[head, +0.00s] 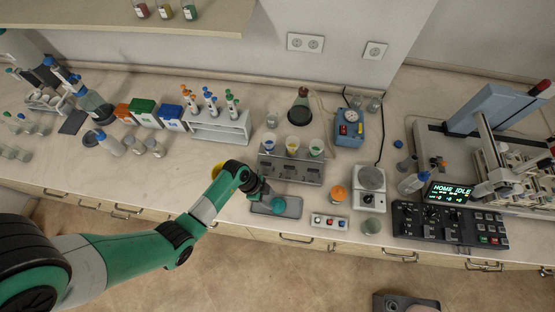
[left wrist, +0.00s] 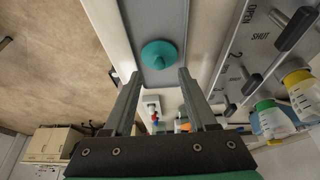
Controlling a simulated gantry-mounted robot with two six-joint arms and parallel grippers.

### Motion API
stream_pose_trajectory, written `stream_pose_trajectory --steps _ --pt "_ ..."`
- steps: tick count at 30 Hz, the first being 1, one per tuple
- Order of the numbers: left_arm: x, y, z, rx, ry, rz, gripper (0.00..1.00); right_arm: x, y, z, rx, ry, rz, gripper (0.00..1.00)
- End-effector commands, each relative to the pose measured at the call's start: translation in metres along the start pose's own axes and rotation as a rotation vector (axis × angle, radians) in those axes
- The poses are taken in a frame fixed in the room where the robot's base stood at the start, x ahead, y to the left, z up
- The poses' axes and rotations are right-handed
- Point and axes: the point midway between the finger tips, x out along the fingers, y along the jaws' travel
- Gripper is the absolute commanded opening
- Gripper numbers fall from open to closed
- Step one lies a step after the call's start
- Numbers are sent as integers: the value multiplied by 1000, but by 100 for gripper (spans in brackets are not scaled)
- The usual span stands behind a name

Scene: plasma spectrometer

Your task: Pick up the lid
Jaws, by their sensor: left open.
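The lid is a round teal disc with a small knob (left wrist: 158,55). It lies on a grey tray (left wrist: 172,15) near the front edge of the bench. In the head view the lid (head: 278,205) sits in the middle of the tray (head: 293,208). My left gripper (head: 264,194) is just left of the lid, above the tray. In the left wrist view its two fingers (left wrist: 158,76) are spread apart with nothing between them, and the lid lies beyond the tips. My right gripper is in neither view.
A metal stand with levers and cups (head: 291,168) is behind the tray. A small button box (head: 329,221) and an orange-capped jar (head: 338,195) stand to its right.

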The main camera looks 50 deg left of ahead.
Motion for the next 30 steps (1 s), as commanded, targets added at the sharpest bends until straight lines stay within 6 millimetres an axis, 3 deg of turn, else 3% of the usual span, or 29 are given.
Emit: stream_pose_trajectory --steps 4,12,20,27,30 --pt "8 0 -1 1 0 1 57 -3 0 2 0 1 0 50" --pt "50 1 -5 1 0 0 57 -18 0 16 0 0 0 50" --pt "51 1 -6 0 1 -2 56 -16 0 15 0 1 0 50" --pt "51 1 -6 0 1 -1 12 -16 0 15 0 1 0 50" --pt "51 1 -6 0 1 -1 0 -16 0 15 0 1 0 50"
